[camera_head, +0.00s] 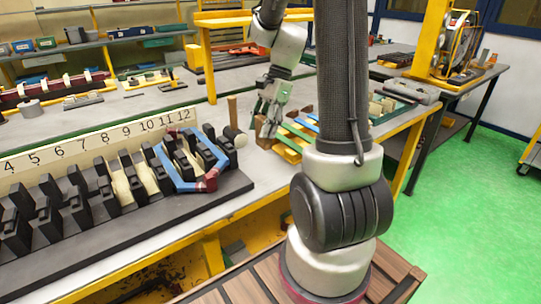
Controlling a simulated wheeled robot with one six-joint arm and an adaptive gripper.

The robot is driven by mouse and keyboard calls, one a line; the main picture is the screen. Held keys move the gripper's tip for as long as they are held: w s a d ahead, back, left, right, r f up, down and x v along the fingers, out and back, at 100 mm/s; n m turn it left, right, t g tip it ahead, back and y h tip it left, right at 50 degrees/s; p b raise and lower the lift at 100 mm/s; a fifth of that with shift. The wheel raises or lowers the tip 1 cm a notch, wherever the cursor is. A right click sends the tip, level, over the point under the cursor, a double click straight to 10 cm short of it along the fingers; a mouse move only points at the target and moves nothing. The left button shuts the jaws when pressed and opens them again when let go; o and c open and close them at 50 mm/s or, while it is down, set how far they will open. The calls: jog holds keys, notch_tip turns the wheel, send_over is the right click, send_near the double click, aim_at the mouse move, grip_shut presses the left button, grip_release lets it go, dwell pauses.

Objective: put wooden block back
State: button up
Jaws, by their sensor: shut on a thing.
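My gripper (268,116) points down above the right part of the bench, just left of my arm's dark column. It is shut on a small brown piece that looks like the wooden block (264,143), partly hidden by the fingers. The piece is low, close to the yellow wooden pieces and blue and green strips (297,132). I cannot tell whether it touches them or the bench.
A black stator fixture (75,205) with a numbered board (100,137) fills the left front; a blue coil (180,180) sits at its right end. A mallet (232,112) stands between fixture and gripper. A yellow post (207,65) rises behind.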

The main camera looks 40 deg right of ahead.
aim_at(264, 147)
jog(key=shift+f, duration=3.6)
jog(key=o, duration=1.3)
jog(key=shift+f, duration=0.1)
jog(key=v, duration=1.2)
jog(key=shift+s+a+r+n+t+h, duration=0.75)
jog(key=shift+s+a+r+n, duration=0.6)
jog(key=shift+s+n, duration=1.55)
jog(key=shift+s+a+r+n+t+h, duration=0.8)
jog(key=shift+s+a+r+n, duration=0.5)
jog(key=shift+s+n, duration=1.5)
jog(key=shift+s+a+r+n+t+h, duration=0.75)
jog(key=shift+s+a+r+n, duration=0.55)
jog(key=shift+s+n, duration=1.6)
